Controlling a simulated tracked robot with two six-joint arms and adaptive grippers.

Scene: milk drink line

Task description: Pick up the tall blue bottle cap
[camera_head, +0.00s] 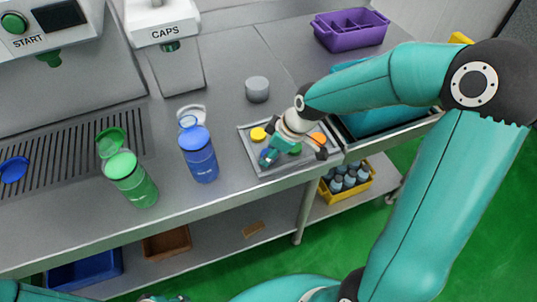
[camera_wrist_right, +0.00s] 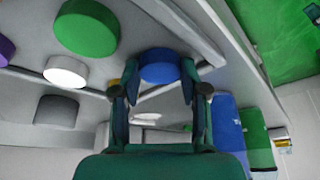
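The blue cap (camera_wrist_right: 160,66) sits between the fingertips of my right gripper (camera_wrist_right: 160,85) in the right wrist view, one finger on either side, close to its edges. Whether the fingers press on it I cannot tell. In the head view my right gripper (camera_head: 292,147) reaches down over the cap tray (camera_head: 256,167), and the blue cap (camera_head: 268,154) shows partly at its left side. A green cap (camera_wrist_right: 87,28) lies beside the blue one and shows partly under the gripper in the head view.
A yellow cap (camera_head: 258,134) and an orange cap (camera_head: 318,138) lie close to my gripper. A grey cylinder (camera_head: 257,90) stands behind the tray. A blue bottle (camera_head: 199,155) and a green bottle (camera_head: 131,180) stand to the left. A purple bin (camera_head: 350,28) is at the back.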

